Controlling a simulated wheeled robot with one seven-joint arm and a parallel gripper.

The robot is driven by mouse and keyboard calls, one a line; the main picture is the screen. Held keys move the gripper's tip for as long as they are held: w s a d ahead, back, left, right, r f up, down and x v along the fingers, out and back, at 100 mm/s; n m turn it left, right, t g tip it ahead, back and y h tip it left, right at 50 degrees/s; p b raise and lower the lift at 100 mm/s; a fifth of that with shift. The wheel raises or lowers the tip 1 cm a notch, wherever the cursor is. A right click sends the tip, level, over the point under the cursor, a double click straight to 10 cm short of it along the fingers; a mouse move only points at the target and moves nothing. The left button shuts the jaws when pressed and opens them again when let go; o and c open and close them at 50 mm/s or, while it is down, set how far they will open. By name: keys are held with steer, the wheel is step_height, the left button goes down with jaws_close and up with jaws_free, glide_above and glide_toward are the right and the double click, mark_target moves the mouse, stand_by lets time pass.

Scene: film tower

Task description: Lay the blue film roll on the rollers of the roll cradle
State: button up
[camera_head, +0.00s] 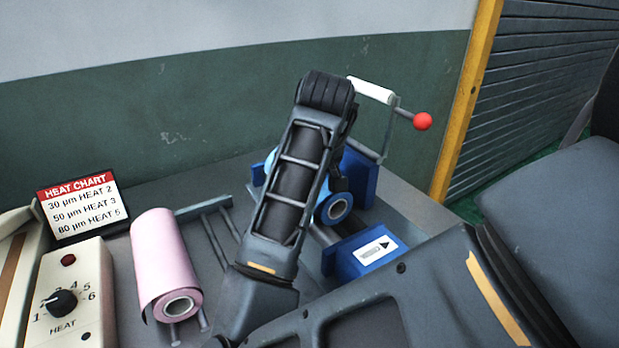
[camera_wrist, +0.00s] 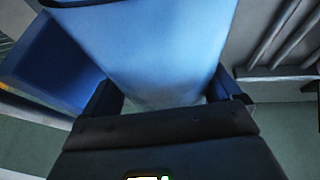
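The roll cradle (camera_head: 366,255) has blue end plates and dark rollers. The roll is over the cradle, between its end plates. My arm hides the gripper and part of the roll in the head view, so I cannot tell whether the roll touches the rollers.
A pink roll (camera_head: 163,260) lies on a rail rack at left. A heat control box (camera_head: 75,295) and a heat chart sign (camera_head: 80,205) stand further left. A yellow post (camera_head: 466,100) stands at right.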

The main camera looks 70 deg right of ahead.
steer(key=shift+o, duration=0.6)
steer(key=p+v, duration=0.1)
steer(key=v, duration=0.5)
steer(key=shift+r+p, duration=0.2)
steer(key=shift+p, duration=0.15)
steer(key=shift+s+a+r, duration=0.2)
steer(key=shift+a+r, duration=0.1)
steer(key=shift+r, duration=0.3)
